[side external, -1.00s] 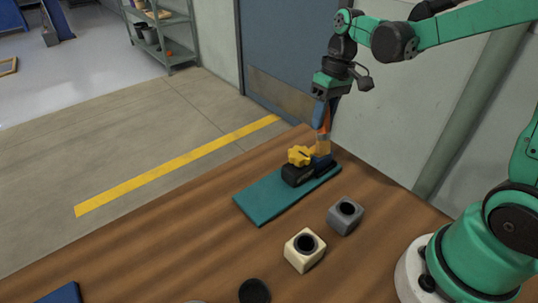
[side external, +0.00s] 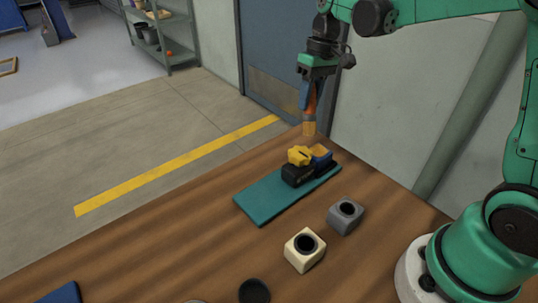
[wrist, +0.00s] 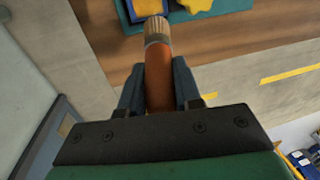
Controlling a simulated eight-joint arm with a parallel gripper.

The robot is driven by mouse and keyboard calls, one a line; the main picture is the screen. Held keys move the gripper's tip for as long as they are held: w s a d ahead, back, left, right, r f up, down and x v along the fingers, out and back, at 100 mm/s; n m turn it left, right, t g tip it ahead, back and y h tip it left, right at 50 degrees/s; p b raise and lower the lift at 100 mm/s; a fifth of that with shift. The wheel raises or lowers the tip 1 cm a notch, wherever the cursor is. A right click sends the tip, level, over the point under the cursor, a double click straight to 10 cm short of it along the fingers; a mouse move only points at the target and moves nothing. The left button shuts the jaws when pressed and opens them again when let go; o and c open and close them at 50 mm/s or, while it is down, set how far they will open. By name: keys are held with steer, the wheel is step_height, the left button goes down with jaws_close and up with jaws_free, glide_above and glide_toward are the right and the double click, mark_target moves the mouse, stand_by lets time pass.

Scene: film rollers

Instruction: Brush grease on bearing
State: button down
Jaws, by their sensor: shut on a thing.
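My gripper (side external: 308,100) is shut on a brush with an orange handle (wrist: 159,85), held bristles down in the air. Its tan bristles (side external: 309,128) are above and behind the bearing unit, apart from it. In the wrist view the bristles (wrist: 154,29) point toward the table. The bearing unit is a black base (side external: 296,176) with a yellow knob-like part (side external: 299,155) and a blue part (side external: 320,155) with a tan inside. It sits at the far end of a teal mat (side external: 266,198). I cannot tell whether grease is on the bristles.
A grey block (side external: 345,216) and a cream block (side external: 304,250), both with dark round openings, stand in front of the mat. A black disc (side external: 254,291) and a blue item (side external: 60,294) lie near the front edge. The table's left part is clear.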

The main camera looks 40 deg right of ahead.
steer(key=shift+r, duration=2.95)
